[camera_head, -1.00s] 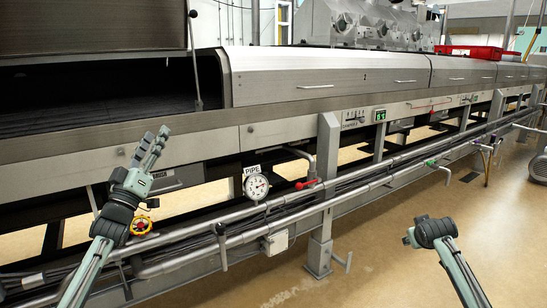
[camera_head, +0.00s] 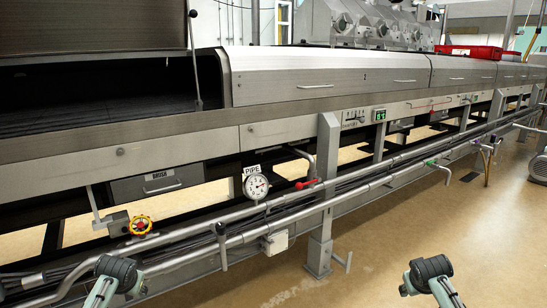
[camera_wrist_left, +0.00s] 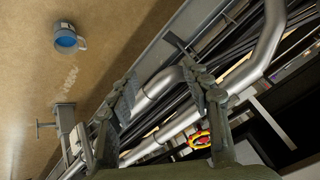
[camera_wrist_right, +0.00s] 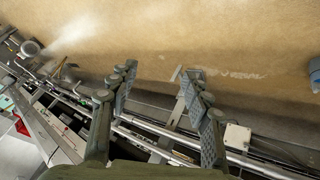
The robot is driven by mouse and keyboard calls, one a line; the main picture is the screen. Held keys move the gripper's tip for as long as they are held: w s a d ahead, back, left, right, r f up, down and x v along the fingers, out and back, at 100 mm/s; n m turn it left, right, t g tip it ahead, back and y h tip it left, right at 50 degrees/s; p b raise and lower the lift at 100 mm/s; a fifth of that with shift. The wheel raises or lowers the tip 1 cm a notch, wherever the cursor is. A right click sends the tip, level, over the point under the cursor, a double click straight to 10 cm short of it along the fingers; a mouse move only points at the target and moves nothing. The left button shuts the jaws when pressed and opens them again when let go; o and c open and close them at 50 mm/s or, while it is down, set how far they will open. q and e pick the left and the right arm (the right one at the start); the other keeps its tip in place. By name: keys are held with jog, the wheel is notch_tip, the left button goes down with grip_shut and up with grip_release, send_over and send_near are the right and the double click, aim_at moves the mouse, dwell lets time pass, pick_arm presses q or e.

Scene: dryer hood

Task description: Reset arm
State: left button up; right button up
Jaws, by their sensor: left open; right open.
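In the head view both my arms show only at the bottom edge, the left arm at the lower left and the right arm at the lower right; their fingers cannot be made out there. In the left wrist view my left gripper (camera_wrist_left: 162,88) is open and empty, its two fingers apart in front of pipes and floor. In the right wrist view my right gripper (camera_wrist_right: 158,92) is open and empty, its fingers spread above the floor and the rail pipes. Neither gripper touches anything that I can see.
The long metal dryer (camera_head: 330,78) fills the back, its left hood raised. Pipes (camera_head: 350,190) run along its front, with a gauge (camera_head: 256,187), a yellow-red valve wheel (camera_head: 140,225) and a red-handled valve (camera_head: 305,184).

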pick_arm(q)
jog(key=s+d+f+g+h, duration=0.1)
jog(key=s+d+f, duration=0.3)
jog(key=s, duration=0.7)
jog(key=s+d+f+g, duration=0.1)
jog(key=s+d+f, duration=0.2)
jog(key=s, duration=0.9)
jog(key=s+d+f+g+h, duration=0.1)
jog(key=s+d+f, duration=0.3)
jog(key=s+f, duration=0.4)
jog(key=s, duration=0.3)
jog(key=shift+s+d+m+g+h, duration=0.3)
jog(key=shift+s+d+m, duration=0.05)
jog(key=shift+m, duration=0.05)
pick_arm(e)
jog(key=s+a+f+g+y, duration=0.1)
jog(key=s+a+f, duration=0.3)
jog(key=s, duration=0.7)
jog(key=s+a+f+g, duration=0.1)
jog(key=s+a+f, duration=0.2)
jog(key=s, duration=0.9)
jog(key=s+a+f+g+y, duration=0.1)
jog(key=s+a+f, duration=0.3)
jog(key=s+f, duration=0.3)
jog(key=s, duration=0.4)
jog(key=shift+s+a+f+n+g+y, duration=0.3)
jog(key=shift+s+a+f+n, duration=0.05)
jog(key=shift+f+n, duration=0.05)
